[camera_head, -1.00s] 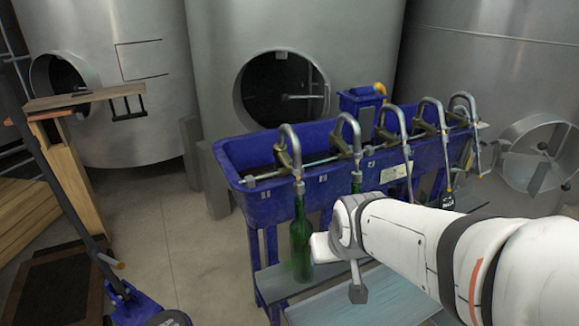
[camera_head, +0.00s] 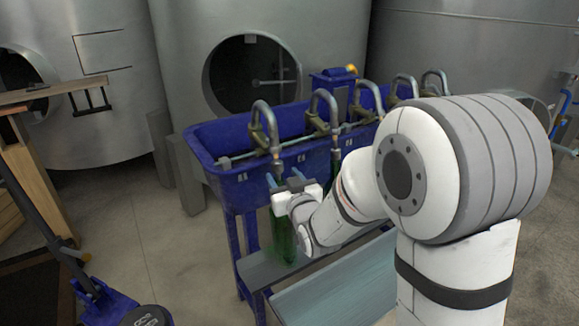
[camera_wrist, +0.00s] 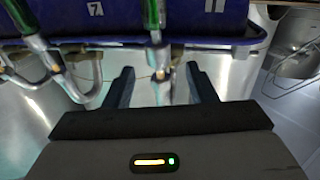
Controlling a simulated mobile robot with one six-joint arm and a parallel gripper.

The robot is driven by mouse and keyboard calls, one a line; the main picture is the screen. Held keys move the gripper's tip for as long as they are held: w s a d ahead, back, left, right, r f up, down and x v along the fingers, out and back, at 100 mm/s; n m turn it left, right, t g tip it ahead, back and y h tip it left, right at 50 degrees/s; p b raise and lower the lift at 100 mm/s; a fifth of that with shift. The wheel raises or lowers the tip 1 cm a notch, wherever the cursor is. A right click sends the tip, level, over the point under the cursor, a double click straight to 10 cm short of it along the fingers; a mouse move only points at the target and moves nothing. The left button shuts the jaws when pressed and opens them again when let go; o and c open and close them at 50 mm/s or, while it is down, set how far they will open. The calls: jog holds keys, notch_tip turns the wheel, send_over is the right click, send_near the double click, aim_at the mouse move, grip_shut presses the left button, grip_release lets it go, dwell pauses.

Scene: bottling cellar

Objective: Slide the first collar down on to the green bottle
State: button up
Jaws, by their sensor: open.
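The green bottle (camera_head: 281,238) stands upright on the bench below the nearest spout of the blue filler, partly hidden by my gripper. The first collar (camera_head: 276,166) is a small grey sleeve at the lower end of that spout. A green bottle neck (camera_wrist: 152,13) shows at the top there. I cannot tell any contact.
The blue trough (camera_head: 222,171) with several curved spouts runs back to the right. A second spout (camera_head: 335,155) hangs close beside my arm. A bench board (camera_head: 330,285) lies below. Steel tanks (camera_head: 110,90) stand behind; open floor (camera_head: 150,230) lies at left.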

aim_at(279, 168)
jog(key=p+x, duration=0.1)
jog(key=x, duration=0.6)
jog(key=shift+d, duration=0.2)
jog(key=shift+c, duration=0.4)
jog(key=c, duration=0.6)
